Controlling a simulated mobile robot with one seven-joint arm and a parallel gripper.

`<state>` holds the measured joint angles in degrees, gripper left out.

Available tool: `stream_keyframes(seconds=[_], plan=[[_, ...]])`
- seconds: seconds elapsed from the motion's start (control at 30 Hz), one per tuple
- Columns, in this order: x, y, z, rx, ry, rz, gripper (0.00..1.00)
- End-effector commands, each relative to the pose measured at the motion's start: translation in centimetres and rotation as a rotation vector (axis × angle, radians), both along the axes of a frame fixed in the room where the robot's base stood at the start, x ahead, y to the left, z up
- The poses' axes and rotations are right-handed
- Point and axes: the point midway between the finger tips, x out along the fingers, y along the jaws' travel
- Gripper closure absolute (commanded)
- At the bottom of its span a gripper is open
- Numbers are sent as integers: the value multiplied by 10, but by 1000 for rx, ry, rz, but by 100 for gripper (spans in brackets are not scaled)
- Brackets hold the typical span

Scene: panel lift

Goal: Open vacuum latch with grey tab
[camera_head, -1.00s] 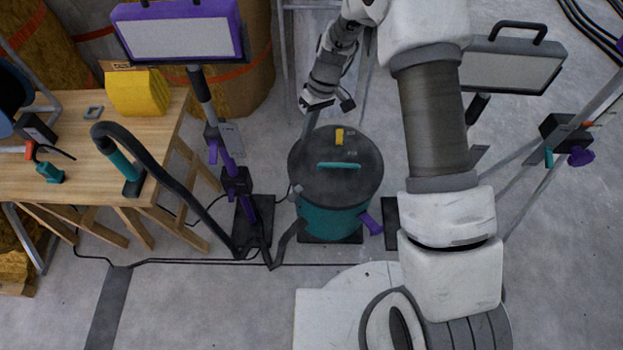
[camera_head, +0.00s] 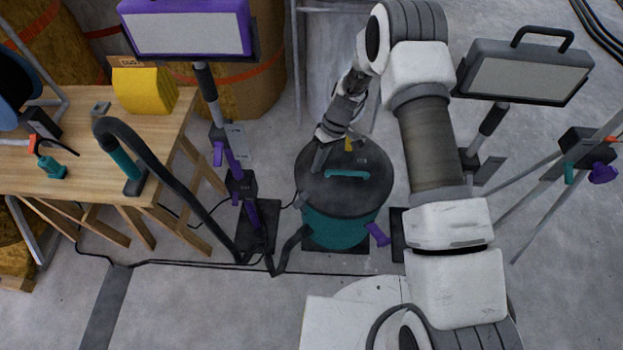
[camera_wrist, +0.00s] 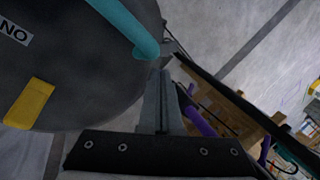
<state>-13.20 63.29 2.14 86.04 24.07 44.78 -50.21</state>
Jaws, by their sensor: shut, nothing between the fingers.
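The vacuum (camera_head: 338,230) stands on the floor, with a teal drum, a dark lid (camera_head: 365,190) and a teal handle (camera_head: 348,174). A purple part (camera_head: 378,234) sticks out at its lower right side. My gripper (camera_head: 317,168) is shut and empty, pointing down at the left part of the lid. In the wrist view my shut fingers (camera_wrist: 160,75) lie by the lid's edge, just below the end of the teal handle (camera_wrist: 130,25). Whether they touch the lid cannot be told.
A yellow switch (camera_wrist: 30,103) sits on the lid. A purple-framed panel lamp (camera_head: 188,32) on a stand is left of the vacuum, a grey lamp (camera_head: 525,75) right. A wooden workbench (camera_head: 75,180) is at far left. A black hose (camera_head: 185,195) runs down to the vacuum.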

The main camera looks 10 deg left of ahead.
Motion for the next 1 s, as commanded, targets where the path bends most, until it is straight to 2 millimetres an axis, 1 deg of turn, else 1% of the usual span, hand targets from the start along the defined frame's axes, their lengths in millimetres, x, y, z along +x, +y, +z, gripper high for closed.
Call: stream_keyframes(seconds=[0.3,0.5,0.7,1.0], plan=[[-16,14,-54,-1,4,1,100],[-23,22,-80,-1,2,2,100],[-25,24,-89,-1,1,0,100],[-26,25,-89,-1,1,0,100]])
